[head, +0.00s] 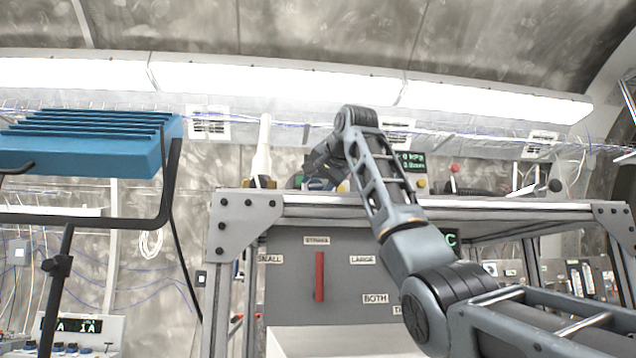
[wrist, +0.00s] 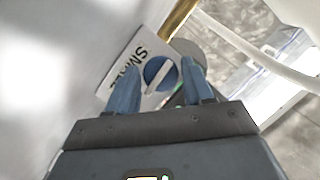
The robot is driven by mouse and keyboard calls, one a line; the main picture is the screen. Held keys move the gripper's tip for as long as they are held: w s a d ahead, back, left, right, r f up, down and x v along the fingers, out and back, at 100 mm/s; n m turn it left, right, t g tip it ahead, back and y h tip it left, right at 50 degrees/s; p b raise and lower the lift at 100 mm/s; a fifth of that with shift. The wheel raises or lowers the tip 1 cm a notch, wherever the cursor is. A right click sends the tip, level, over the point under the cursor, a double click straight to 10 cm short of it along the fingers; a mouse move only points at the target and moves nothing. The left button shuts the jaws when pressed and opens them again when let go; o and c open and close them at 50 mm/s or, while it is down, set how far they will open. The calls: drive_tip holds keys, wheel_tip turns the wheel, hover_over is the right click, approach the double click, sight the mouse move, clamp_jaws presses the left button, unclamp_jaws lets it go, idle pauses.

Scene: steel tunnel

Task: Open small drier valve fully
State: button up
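The small drier valve (wrist: 152,73) is a round blue knob with a white bar across it, on a white plate (wrist: 117,72) lettered "SMALL", partly cut off by a finger. In the wrist view the bar slants from lower left to upper right. My gripper (wrist: 160,66) is open, with one blue finger on each side of the knob. I cannot tell whether the fingers touch it. In the head view my gripper (head: 322,184) is low over the bench top, and the valve is not clearly visible behind the arm.
A metal bench (head: 500,207) stands ahead, with a red handle (head: 319,277) on its front panel among labels. A white bottle-shaped object (head: 262,150) stands left of my gripper. A brass pipe (wrist: 178,20) runs close by the knob. A blue-topped stand (head: 80,150) is at left.

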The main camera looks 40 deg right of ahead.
drive_tip(key=c, duration=0.7)
drive_tip(key=shift+n, duration=0.3)
drive_tip(key=shift+a+r+n+g+h, duration=0.15)
drive_tip(key=shift+n+g+h, duration=0.5)
drive_tip(key=shift+n, duration=0.55)
drive_tip(key=n+g+h, duration=0.1)
drive_tip(key=n, duration=0.2)
drive_tip(key=shift+w+a+g+h, duration=0.1)
drive_tip(key=shift+g+h, duration=0.25)
drive_tip(key=n+h, duration=0.2)
drive_tip(key=n, duration=0.1)
drive_tip(key=shift+a+g, duration=0.1)
drive_tip(key=shift+g, duration=0.3)
drive_tip(key=shift+w+n+h, duration=0.1)
drive_tip(key=shift+n+h, duration=0.7)
drive_tip(key=shift+n, duration=0.6)
drive_tip(key=shift+a+g, duration=0.1)
drive_tip(key=shift+g, duration=0.2)
